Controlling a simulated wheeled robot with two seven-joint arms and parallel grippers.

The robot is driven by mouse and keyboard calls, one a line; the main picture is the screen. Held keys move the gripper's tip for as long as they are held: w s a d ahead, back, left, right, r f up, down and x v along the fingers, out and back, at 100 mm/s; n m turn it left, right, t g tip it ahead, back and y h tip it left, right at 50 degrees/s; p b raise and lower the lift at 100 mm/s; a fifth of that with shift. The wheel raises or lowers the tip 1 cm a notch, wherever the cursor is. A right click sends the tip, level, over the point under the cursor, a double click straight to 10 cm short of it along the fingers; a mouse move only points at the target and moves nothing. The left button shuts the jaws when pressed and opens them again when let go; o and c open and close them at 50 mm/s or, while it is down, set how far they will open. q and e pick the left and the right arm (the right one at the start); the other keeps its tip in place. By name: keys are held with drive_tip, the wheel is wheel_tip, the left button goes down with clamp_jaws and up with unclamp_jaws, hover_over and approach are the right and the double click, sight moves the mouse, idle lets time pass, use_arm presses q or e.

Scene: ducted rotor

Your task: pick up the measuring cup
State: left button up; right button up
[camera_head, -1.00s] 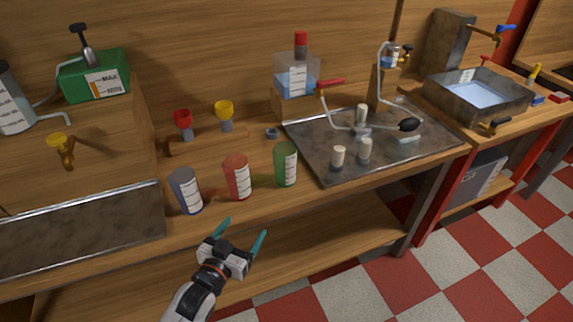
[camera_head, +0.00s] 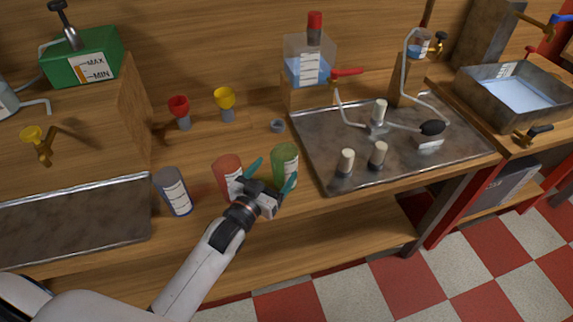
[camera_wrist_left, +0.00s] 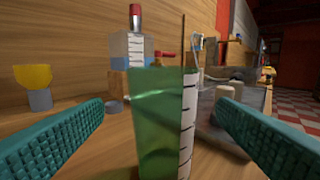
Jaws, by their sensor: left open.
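Three measuring cups with white scale labels stand in a row along the front of the wooden bench: a blue one (camera_head: 171,188), a red one (camera_head: 226,172) and a green one (camera_head: 285,160). My left gripper (camera_head: 273,175) is open, right in front of the green cup. In the left wrist view the green cup (camera_wrist_left: 158,125) stands upright in the gap between the two teal fingers of the left gripper (camera_wrist_left: 160,106), with space on both sides. The gripper hides part of the red cup and the green cup's lower part in the head view. My right gripper is not in view.
A metal tray (camera_head: 405,168) with white-capped pieces and tubing lies right of the green cup. Red (camera_head: 179,106) and yellow (camera_head: 225,98) funnel-topped pieces and a small grey ring (camera_head: 277,126) stand behind. A bottle with blue liquid (camera_head: 309,68) stands at the back.

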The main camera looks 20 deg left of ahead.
sight(289, 156)
use_arm(q)
drive_tip(key=shift+w+d, duration=0.1)
drive_tip(key=shift+w, duration=0.6)
drive_tip(key=shift+w+d, duration=0.15)
drive_tip(key=shift+w, duration=0.45)
drive_tip(key=w, duration=0.2)
drive_tip(key=w+d+p, duration=0.1)
drive_tip(key=w, duration=0.1)
drive_tip(key=shift+w+d+f, duration=0.1)
drive_tip(key=shift+w+d, duration=0.1)
drive_tip(key=shift+w, duration=0.1)
drive_tip(key=shift+s, duration=0.1)
drive_tip(key=shift+c, duration=0.8)
drive_tip(key=c, duration=0.9)
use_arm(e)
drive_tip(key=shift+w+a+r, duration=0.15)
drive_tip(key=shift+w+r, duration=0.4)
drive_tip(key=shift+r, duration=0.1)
